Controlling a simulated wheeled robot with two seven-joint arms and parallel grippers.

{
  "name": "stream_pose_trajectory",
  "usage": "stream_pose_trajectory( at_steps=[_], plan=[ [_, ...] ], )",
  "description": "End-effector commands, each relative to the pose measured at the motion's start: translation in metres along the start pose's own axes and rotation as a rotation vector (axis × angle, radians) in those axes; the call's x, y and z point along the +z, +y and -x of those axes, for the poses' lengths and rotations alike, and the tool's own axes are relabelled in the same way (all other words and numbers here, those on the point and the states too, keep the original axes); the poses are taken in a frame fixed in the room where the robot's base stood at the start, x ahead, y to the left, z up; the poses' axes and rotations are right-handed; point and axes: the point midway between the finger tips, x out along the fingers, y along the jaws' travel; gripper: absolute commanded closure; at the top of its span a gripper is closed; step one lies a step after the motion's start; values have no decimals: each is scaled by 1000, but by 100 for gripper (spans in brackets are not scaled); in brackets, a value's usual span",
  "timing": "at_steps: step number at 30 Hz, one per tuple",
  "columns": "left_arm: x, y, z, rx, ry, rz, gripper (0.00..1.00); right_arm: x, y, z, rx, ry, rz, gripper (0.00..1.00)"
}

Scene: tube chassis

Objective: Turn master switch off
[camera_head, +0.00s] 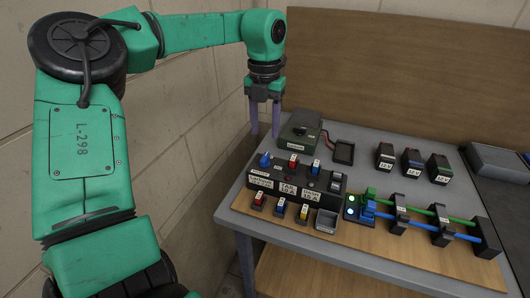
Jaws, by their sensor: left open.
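A black switch panel (305,187) with white labels stands near the front left of the grey table. It carries a blue lever (264,160) at its left end, a red lever (293,161) and another blue lever (315,167). The label writing is too small to tell surely which one is the master switch. My left gripper (265,121) points down with its two fingers apart and empty. In the picture it is above the panel's left end, by the table's back left edge, touching no lever. My right gripper is out of view.
Several labelled blocks (412,162) stand at the back right. Blue and green tubes in black holders (441,226) lie at the front right. A brick wall (185,155) borders the left.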

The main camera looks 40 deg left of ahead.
Motion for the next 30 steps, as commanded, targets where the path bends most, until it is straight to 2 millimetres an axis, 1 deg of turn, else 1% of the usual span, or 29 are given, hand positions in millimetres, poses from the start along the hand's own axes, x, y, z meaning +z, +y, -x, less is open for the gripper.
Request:
stream_pose_trajectory(
  at_steps=[1, 3, 6, 9, 13, 19, 20, 21, 23, 24, 30],
  plan=[
    [-1, 0, -13, -2, 5, -1, 50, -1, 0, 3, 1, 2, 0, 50],
    [-1, 0, -32, -3, 5, -1, 50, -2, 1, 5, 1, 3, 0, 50],
    [-1, 0, -55, -3, 3, -1, 50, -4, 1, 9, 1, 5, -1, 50],
    [0, 0, -72, -1, 1, 0, 50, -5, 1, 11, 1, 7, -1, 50],
    [0, 0, -82, -2, -2, 0, 50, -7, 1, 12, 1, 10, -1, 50],
    [0, 0, -84, -2, -2, 0, 50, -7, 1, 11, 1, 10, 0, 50],
    [0, 0, -84, -1, -2, 0, 54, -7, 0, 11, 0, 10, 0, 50],
    [0, 0, -83, -1, -2, 0, 69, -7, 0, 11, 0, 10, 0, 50],
    [0, 0, -83, -1, -2, 0, 92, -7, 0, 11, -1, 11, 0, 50],
    [0, 0, -83, -1, -2, 0, 100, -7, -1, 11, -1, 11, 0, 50],
    [0, 0, -83, -1, -2, -2, 100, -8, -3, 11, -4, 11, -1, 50]
  ],
)
